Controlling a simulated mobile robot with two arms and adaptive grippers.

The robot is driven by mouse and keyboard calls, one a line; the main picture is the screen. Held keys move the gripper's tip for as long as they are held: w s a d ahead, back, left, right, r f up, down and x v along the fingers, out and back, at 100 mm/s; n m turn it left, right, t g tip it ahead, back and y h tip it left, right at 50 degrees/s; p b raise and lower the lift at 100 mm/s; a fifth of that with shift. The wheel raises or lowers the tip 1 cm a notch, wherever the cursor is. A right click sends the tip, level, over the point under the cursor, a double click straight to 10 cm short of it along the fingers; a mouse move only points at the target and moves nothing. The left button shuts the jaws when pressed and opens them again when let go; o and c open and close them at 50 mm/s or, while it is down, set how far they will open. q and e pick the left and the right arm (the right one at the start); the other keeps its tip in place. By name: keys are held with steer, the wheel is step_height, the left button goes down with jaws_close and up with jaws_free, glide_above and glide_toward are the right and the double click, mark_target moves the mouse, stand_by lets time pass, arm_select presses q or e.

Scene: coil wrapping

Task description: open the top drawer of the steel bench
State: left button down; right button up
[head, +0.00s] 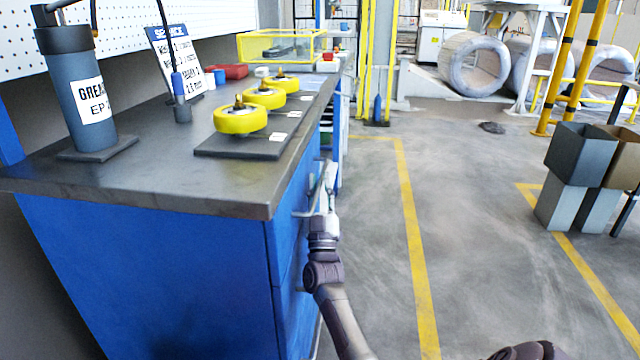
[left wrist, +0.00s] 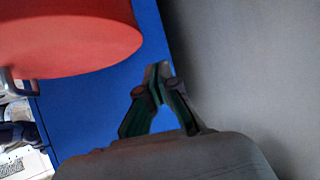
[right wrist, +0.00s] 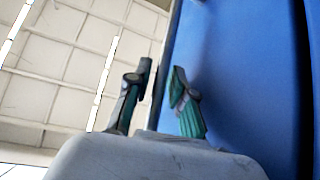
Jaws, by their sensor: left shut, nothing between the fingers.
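The steel bench has a dark grey top (head: 160,165) and a blue body (head: 160,275); it fills the left of the head view. Its drawer side faces right and shows at a steep angle. A pale bar (head: 302,212) like a handle sticks out just under the top; no open gap shows there. My right gripper (head: 326,178) is beside this side, close to the bar; contact cannot be told. In the right wrist view its fingers (right wrist: 162,80) are apart and empty, near a blue panel. My left gripper (left wrist: 158,80) is shut and empty, seen only in its wrist view.
On the bench top stand a grease cylinder (head: 80,95), a sign (head: 175,60) and a dark plate (head: 235,146) with yellow coils. A red round object (left wrist: 70,35) is close to my left gripper. Clear floor (head: 470,230) lies right of the bench; grey bins (head: 580,150) stand farther right.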

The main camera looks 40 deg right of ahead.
arm_select(q)
steer(key=shift+w+r, duration=0.1)
steer(key=shift+r, duration=0.05)
arm_select(e)
steer(key=shift+w+d+r, duration=0.15)
steer(key=shift+w+r, duration=0.05)
jaws_close()
steer(key=shift+s, duration=0.1)
